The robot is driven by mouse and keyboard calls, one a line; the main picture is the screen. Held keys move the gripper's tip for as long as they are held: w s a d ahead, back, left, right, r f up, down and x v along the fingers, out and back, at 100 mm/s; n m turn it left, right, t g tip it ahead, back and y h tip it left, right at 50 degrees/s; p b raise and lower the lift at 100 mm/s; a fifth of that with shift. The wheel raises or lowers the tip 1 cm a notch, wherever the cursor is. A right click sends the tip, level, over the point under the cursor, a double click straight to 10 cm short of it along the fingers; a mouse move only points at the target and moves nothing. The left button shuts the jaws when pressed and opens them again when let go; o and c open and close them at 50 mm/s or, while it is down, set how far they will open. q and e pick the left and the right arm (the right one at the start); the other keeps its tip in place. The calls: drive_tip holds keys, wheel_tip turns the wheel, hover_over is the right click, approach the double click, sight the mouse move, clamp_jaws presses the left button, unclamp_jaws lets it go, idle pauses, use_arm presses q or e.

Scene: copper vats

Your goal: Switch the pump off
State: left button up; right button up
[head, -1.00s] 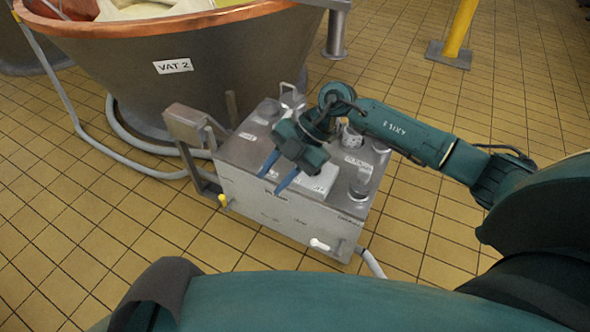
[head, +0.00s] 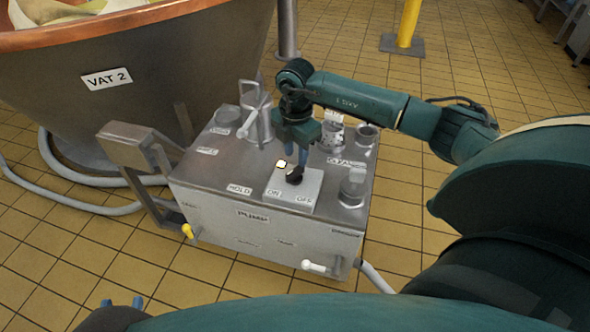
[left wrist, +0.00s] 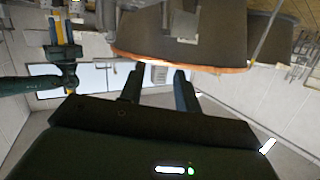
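The pump is a grey metal box (head: 255,223) labelled PUMP, in the middle of the head view. On its top a pale switch plate (head: 308,184) carries a black knob (head: 294,175) between the words ON and OFF. A small lamp (head: 281,164) glows pale yellow beside the plate. My right gripper (head: 296,160) points down just over the knob; I cannot tell if it touches it. Its blue fingers look close together and their gap is unclear. My left gripper (head: 122,302) is at the bottom left, with its fingers (left wrist: 160,88) apart and empty in the left wrist view.
Vat 2 (head: 140,70), with a copper rim, stands behind left. Metal cups and a handled fitting (head: 256,120) rise from the box top. A bracket (head: 140,150), hoses (head: 85,180), yellow (head: 188,231) and white (head: 314,267) levers flank it.

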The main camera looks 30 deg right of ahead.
sight(295, 169)
wheel_tip(295, 169, down, 6)
drive_tip(key=shift+r+b, duration=0.1)
drive_tip(key=shift+b, duration=0.5)
use_arm(q)
drive_tip(key=shift+w+d+t+h, duration=0.2)
drive_tip(key=shift+w+t+h, duration=0.1)
drive_tip(key=shift+t, duration=0.3)
use_arm(e)
drive_tip(key=shift+c, duration=0.4)
clamp_jaws()
